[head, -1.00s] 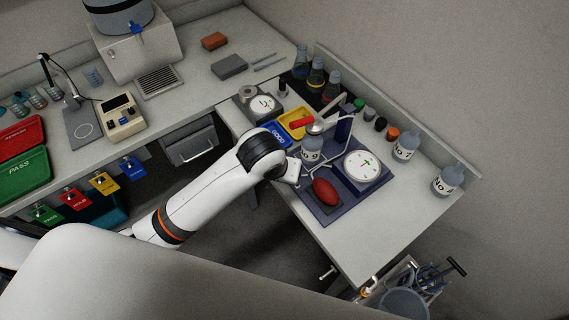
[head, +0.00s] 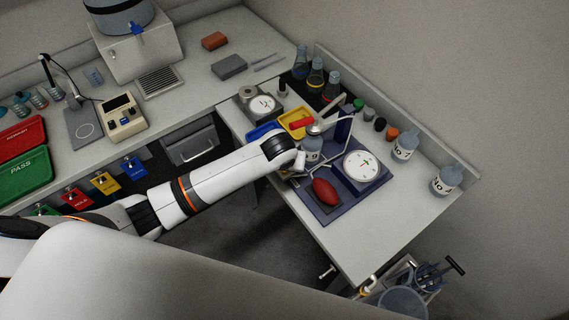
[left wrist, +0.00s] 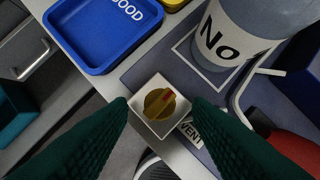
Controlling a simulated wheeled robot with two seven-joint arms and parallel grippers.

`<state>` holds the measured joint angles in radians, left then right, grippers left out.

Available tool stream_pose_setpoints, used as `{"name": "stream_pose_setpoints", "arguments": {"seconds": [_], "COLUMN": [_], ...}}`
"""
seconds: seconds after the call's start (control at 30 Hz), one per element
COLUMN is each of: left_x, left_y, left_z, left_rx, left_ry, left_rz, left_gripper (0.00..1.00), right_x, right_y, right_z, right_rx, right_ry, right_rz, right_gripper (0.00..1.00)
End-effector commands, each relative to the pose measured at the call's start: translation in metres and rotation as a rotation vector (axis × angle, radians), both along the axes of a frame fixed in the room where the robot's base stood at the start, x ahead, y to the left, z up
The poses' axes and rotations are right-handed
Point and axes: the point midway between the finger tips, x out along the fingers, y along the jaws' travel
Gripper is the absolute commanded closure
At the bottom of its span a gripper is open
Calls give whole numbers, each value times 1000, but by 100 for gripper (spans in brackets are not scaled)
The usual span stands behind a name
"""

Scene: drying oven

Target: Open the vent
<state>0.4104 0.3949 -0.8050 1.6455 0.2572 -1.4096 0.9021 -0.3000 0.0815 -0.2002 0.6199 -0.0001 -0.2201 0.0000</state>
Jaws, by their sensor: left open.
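The vent knob (left wrist: 160,103) is a round yellow-brown dial with a raised bar and a red mark, on a white square plate (left wrist: 150,82) at the front edge of the blue-grey board. A VENT label (left wrist: 190,133) beside it is partly covered by a finger. My left gripper (left wrist: 161,106) is open, its two dark green fingers apart on either side of the knob in the left wrist view; I cannot tell whether they touch it. In the head view my left arm hides the knob and the fingers. My right gripper is not in view.
A bottle labelled No (left wrist: 232,35) stands on the board (head: 318,208) close to the knob. A blue GOOD tray (left wrist: 95,50) lies at the left. A red bulb (head: 325,192) and a white dial (head: 362,165) sit farther right. The front right bench is clear.

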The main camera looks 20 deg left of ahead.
Motion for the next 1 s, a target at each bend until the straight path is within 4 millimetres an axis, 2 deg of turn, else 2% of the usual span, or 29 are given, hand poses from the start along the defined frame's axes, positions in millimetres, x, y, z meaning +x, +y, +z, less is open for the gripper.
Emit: {"name": "stream_pose_setpoints", "arguments": {"seconds": [0.13,0.4,0.67,1.0], "left_x": [3,4,3,3], "left_y": [1,1,1,1], "left_z": [-8,-9,-9,-7], "left_rx": [1,0,0,-1], "left_ry": [-1,-1,-1,1], "left_rz": [0,0,0,-45], "left_gripper": [54,54,97,99], "right_x": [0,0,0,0], "right_y": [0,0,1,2], "right_z": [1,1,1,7], "right_rx": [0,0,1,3], "right_ry": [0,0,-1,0], "right_rz": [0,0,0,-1], "right_gripper": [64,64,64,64]}}
